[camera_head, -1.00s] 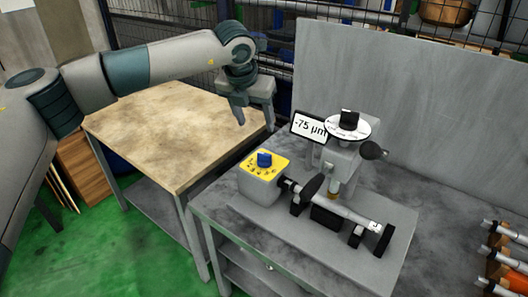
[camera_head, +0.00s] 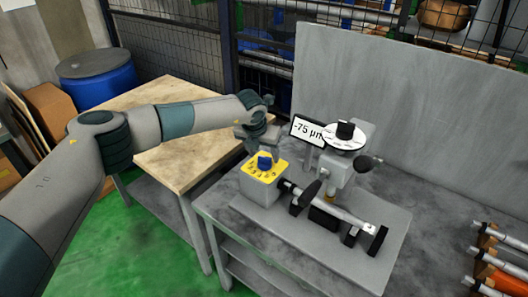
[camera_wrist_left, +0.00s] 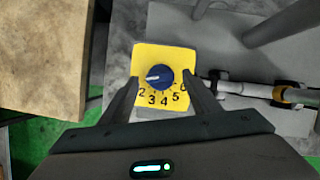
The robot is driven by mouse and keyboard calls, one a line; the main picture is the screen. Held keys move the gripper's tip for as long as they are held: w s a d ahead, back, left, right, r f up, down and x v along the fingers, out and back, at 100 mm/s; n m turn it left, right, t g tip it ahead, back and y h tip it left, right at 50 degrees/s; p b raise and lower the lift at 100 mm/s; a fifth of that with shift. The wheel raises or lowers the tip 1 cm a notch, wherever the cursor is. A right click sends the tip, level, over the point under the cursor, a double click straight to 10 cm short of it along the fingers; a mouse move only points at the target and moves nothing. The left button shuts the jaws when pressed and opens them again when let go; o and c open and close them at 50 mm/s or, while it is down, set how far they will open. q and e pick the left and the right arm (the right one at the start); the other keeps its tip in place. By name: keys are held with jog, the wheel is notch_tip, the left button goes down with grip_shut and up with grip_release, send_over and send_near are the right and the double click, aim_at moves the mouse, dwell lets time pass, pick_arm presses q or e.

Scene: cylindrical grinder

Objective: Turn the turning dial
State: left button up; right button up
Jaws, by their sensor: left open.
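The turning dial (camera_head: 264,162) is a blue knob on a yellow, numbered plate (camera_head: 255,173) on top of a grey box at the grinder's left end. In the left wrist view the dial (camera_wrist_left: 160,77) carries a white pointer mark aimed left, and the numbers 2 to 6 show below and beside it. My left gripper (camera_head: 264,148) is over the box, close to the dial. In the left wrist view its open fingers (camera_wrist_left: 160,92) stand on either side of the dial, with gaps between. I cannot tell whether the tips reach the dial's height. My right gripper is not in view.
A sign (camera_head: 307,131) reading "-75 µm" stands behind the box. The black knob on a white disc (camera_head: 345,139) and the shaft (camera_head: 345,213) are to the right. A wooden-topped table (camera_head: 170,160) is left. Several orange-handled parts (camera_head: 492,262) lie far right.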

pick_arm(q)
jog(key=shift+x, duration=0.9)
jog(key=c, duration=1.1)
jog(key=shift+o, duration=0.2)
